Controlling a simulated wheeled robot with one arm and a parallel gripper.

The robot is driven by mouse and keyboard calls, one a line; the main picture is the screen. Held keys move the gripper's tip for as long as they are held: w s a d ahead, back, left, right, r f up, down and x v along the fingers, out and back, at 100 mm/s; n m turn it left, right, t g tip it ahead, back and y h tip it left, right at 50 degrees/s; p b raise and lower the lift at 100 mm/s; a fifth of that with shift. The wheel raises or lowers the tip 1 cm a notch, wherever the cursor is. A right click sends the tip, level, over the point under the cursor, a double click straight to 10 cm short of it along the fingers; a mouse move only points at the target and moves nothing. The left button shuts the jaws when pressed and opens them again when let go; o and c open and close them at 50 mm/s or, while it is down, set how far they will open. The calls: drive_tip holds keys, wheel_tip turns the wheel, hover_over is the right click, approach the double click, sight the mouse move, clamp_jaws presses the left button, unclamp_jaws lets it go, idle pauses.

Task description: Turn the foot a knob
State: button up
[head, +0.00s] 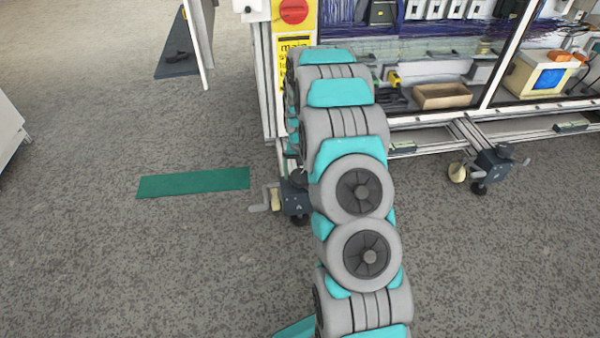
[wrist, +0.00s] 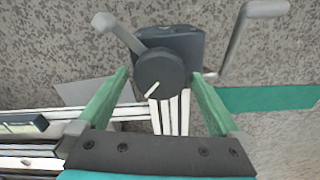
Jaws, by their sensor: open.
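In the wrist view a dark round knob (wrist: 160,76) with a slanted white pointer line sits on a dark foot block (wrist: 183,45). My gripper (wrist: 160,74) is open, with one green finger on each side of the knob. Small gaps seem to show between fingers and knob; I cannot tell contact. A grey lever (wrist: 118,34) runs from the knob area to the upper left. In the head view the foot block (head: 295,198) stands at the frame's lower corner, partly hidden by my arm; my gripper is hidden there.
A grey crank handle (wrist: 243,35) stands close to the right finger; it also shows in the head view (head: 262,201). A second foot (head: 494,165) is farther right under the creel frame. A green floor strip (head: 193,183) lies left. Open floor surrounds the foot on the left.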

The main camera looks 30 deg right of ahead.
sight(300, 175)
drive_tip(key=c, duration=1.2)
drive_tip(key=shift+o, duration=0.2)
drive_tip(key=m, duration=0.5)
drive_tip(key=o, duration=1.2)
drive_tip(key=shift+c, duration=0.2)
drive_tip(key=shift+r, duration=3.9)
